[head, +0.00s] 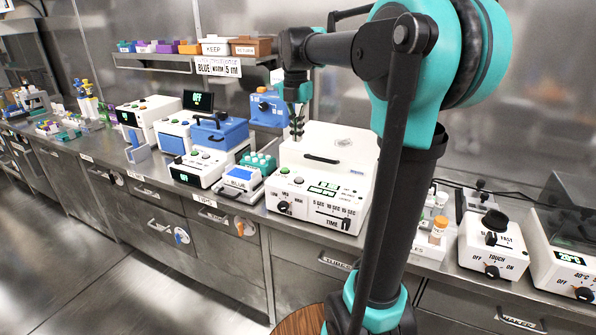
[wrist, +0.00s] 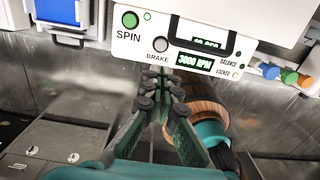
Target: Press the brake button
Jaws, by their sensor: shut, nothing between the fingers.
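The white machine (head: 338,150) in the middle of the bench has a sloped top panel. In the wrist view, the panel carries a green SPIN button (wrist: 130,19) and a grey round BRAKE button (wrist: 160,44), with a 3000 RPM display (wrist: 195,62) beside it. The BRAKE button also shows small in the head view (head: 298,180). My gripper (head: 297,135) points down in the air by the machine. In the wrist view, the shut, empty fingertips (wrist: 164,76) appear just below the BRAKE button; I see no contact. Its distance from the panel is unclear.
A small white-and-blue device (head: 238,180) stands to the left of the machine, with a teal rack (head: 259,162) behind it. Blue, green and orange-capped tubes (wrist: 288,76) are to its right. A shelf with bins (head: 212,46) is above. My arm hides some bench.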

